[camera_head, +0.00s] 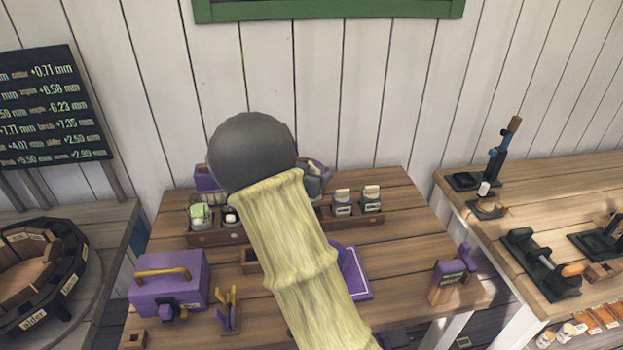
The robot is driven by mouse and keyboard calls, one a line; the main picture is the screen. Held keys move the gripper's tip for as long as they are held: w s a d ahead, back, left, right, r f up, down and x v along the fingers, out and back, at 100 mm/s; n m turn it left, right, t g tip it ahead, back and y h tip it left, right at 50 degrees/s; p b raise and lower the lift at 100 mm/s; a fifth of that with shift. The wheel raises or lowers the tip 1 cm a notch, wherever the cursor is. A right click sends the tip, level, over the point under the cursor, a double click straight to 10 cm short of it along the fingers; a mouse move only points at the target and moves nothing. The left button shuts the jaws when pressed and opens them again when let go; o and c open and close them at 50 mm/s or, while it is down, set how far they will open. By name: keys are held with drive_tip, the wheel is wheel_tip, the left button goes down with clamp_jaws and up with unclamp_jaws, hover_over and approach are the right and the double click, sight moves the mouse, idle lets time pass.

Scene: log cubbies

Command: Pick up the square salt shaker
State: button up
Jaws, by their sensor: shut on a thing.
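My yellow arm, ending in a large dark grey ball joint, crosses the middle of the head view. It hides the centre of a low wooden rack (208,240) at the back of the table. My gripper does not show clearly; it seems to be behind the ball. I cannot tell which, if any, is the square salt shaker. A grey shape (313,185) shows partly beside the ball.
A purple box with a wooden handle (168,284) and yellow-handled tools (230,308) stand at front left of the table (405,235). A purple-and-wood holder (450,276) is at right. Another bench (545,190) holds black fixtures. Some tabletop right of centre is clear.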

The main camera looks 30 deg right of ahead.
drive_tip(key=shift+r, duration=0.1)
idle(0.5)
drive_tip(key=o, duration=0.5)
drive_tip(key=c, duration=0.5)
drive_tip(key=shift+s+d, duration=0.1)
